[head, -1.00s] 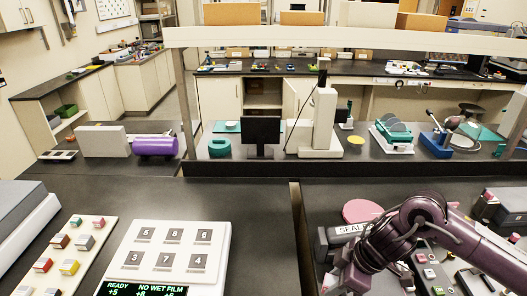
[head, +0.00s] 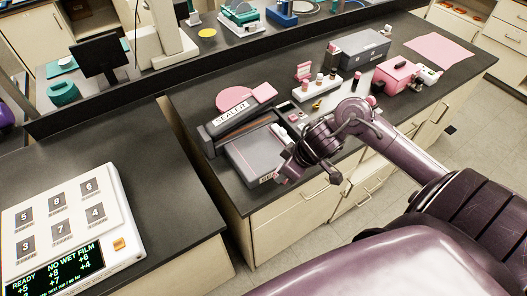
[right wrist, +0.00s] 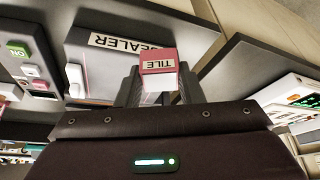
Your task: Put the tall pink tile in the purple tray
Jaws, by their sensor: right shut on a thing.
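In the right wrist view a pink block marked TILE (right wrist: 158,63) sits between the fingers of my right gripper (right wrist: 158,92), which is shut on it. In the head view my right gripper (head: 284,168) is at the sealer's right side, above the bench's front edge, and the tile is mostly hidden there. How tall the tile is cannot be told. I see no purple tray in these views. My left gripper is not in view.
The sealer (head: 233,113) stands beside a pink disc (head: 236,97). A white rack with small bottles (head: 322,87), a grey box (head: 359,52), a pink case (head: 394,76) and a pink sheet (head: 441,50) lie farther right. A white numbered panel (head: 62,222) is left, across a gap.

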